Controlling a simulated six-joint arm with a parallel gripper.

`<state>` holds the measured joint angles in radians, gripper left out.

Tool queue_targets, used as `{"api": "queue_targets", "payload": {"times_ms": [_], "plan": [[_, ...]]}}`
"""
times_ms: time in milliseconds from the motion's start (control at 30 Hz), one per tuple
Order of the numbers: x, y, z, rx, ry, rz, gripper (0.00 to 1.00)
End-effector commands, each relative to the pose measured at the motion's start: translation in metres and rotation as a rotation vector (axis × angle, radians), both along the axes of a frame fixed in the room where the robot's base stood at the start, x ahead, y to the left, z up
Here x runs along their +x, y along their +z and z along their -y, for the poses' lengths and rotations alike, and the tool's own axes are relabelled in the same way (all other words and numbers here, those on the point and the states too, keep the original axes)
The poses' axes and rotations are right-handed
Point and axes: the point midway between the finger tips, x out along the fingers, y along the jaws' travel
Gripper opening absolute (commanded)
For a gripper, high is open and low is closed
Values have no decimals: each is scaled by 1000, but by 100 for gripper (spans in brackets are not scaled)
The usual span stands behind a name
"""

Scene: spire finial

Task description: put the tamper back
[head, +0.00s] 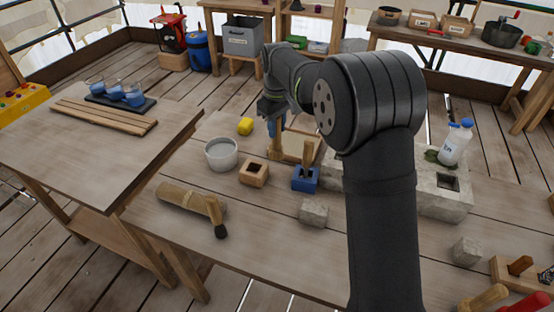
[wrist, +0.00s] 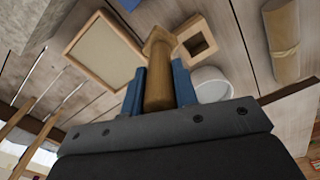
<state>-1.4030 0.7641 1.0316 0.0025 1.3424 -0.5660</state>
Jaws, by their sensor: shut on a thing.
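My gripper (head: 275,127) is over the far part of the workbench, beside the sand-coloured framed tray. Its blue fingers (wrist: 160,73) are shut on the tamper, a wooden piece with a rounded shaft. In the wrist view the tamper (wrist: 158,92) points away from the palm, with its wider end farthest out. In the head view the tamper (head: 275,148) hangs below the fingers, roughly upright. I cannot tell whether its lower end touches anything. A wooden block with a square hole (head: 246,176) stands nearby, its hole empty; it also shows in the wrist view (wrist: 186,30).
A blue block (head: 301,185) holding a wooden piece stands nearer. The framed tray (wrist: 70,48) is close by.

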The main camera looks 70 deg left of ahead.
Motion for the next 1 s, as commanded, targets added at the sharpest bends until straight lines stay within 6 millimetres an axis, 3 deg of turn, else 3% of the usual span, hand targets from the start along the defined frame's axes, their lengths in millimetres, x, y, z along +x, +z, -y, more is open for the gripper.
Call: {"api": "queue_targets", "payload": {"times_ms": [567, 967, 1000], "plan": [[1, -73, 0, -1, -2, 0, 0], [1, -79, 0, 0, -2, 1, 0], [1, -80, 0, 0, -2, 0, 33]]}}
